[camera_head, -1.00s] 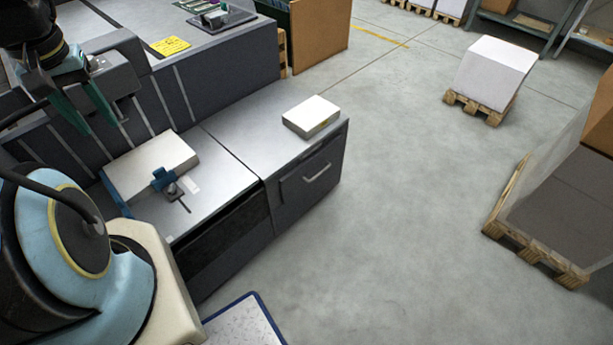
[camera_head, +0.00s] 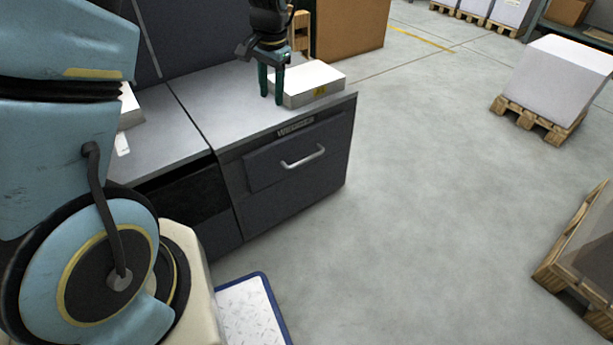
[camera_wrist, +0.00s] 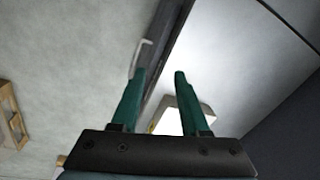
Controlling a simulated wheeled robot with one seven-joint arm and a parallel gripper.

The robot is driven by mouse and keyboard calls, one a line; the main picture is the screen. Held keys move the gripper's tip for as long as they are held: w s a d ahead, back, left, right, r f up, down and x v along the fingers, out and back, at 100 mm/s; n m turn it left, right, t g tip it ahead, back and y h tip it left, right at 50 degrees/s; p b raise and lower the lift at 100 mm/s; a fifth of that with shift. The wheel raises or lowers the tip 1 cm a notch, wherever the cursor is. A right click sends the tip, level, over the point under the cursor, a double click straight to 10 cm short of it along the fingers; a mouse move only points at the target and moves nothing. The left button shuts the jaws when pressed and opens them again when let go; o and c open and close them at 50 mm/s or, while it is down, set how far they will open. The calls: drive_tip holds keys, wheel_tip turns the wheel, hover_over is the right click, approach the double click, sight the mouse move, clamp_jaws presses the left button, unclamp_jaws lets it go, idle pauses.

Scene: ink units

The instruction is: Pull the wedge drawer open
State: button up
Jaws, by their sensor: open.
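The wedge drawer (camera_head: 296,160) is a dark grey front with a label strip above it, in the right end of the dark cabinet. It looks shut, flush with the cabinet. Its pale bar handle (camera_head: 303,157) runs across the front. My gripper (camera_head: 271,101) has two green fingers pointing down over the cabinet's grey top, behind and above the handle. The fingers are apart with nothing between them.
A white paper stack (camera_head: 308,84) lies on the cabinet top (camera_head: 215,110), close beside my fingers. A dark open recess (camera_head: 185,195) is left of the drawer. The floor (camera_head: 420,190) in front is clear. Pallets (camera_head: 535,117) stand to the right.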

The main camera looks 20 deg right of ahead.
sight(305, 159)
drive_tip(key=s+d+f+m+b, duration=0.25)
drive_tip(key=d+f+b, duration=0.6)
drive_tip(key=f, duration=0.55)
drive_tip(key=shift+m+t, duration=0.3)
drive_tip(key=shift+m, duration=0.05)
drive_tip(key=w+f+b, duration=0.1)
drive_tip(key=f, duration=0.5)
drive_tip(key=w+f+b, duration=0.1)
drive_tip(key=f, duration=0.3)
drive_tip(key=shift+w+d+b, duration=0.25)
drive_tip(key=shift+w+b, duration=0.05)
drive_tip(key=shift+b, duration=0.05)
clamp_jaws()
